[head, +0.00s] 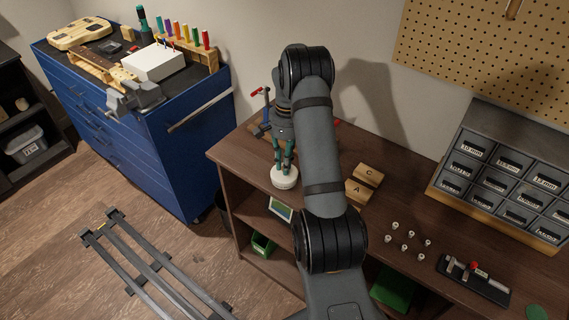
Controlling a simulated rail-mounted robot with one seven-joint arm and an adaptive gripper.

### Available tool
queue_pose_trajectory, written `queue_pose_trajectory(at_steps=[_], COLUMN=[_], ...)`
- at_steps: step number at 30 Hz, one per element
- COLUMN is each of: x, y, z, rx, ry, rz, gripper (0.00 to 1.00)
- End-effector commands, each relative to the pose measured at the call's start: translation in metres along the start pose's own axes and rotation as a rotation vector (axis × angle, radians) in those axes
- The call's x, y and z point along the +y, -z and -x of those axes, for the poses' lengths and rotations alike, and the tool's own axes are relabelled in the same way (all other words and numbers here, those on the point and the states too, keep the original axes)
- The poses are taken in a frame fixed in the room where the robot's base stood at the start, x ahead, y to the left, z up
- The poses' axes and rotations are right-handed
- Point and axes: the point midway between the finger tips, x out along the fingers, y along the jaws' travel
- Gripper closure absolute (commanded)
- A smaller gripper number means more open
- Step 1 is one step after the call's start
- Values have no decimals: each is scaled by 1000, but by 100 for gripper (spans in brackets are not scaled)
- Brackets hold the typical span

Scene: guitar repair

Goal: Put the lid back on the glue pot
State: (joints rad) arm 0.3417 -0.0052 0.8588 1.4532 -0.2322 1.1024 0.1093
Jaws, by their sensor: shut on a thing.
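My gripper (284,165) is in the head view near the front left edge of the brown workbench (234,155), pointing down with its teal fingers. It is shut on the top of a white, round, thick piece, which looks like the lid (285,180). The piece looks about level, close to the bench edge. I cannot make out the glue pot as a separate thing; whether the white piece sits on it or hangs in the air is unclear. My arm hides part of the bench behind and to the right.
Wooden blocks marked C (369,173) and A (356,192) lie right of the gripper. Several small pale knobs (405,240) stand farther right, beside a dark tool (473,278). A drawer cabinet (505,170) stands at the back right. A red-handled clamp (258,92) is behind the gripper.

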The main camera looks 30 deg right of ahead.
Motion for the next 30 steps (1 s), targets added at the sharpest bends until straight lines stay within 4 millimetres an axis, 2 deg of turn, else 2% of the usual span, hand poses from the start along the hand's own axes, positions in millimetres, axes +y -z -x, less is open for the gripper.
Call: queue_pose_trajectory(at_steps=[6, 7, 17, 23, 30], x=[0, 0, 0, 0, 0], y=[0, 0, 0, 0, 0], z=[0, 0, 0, 0, 0], rx=[0, 0, 0, 0, 0], ry=[0, 0, 0, 0, 0], rz=[0, 0, 0, 0, 0], gripper=[100, 83, 64, 63, 49])
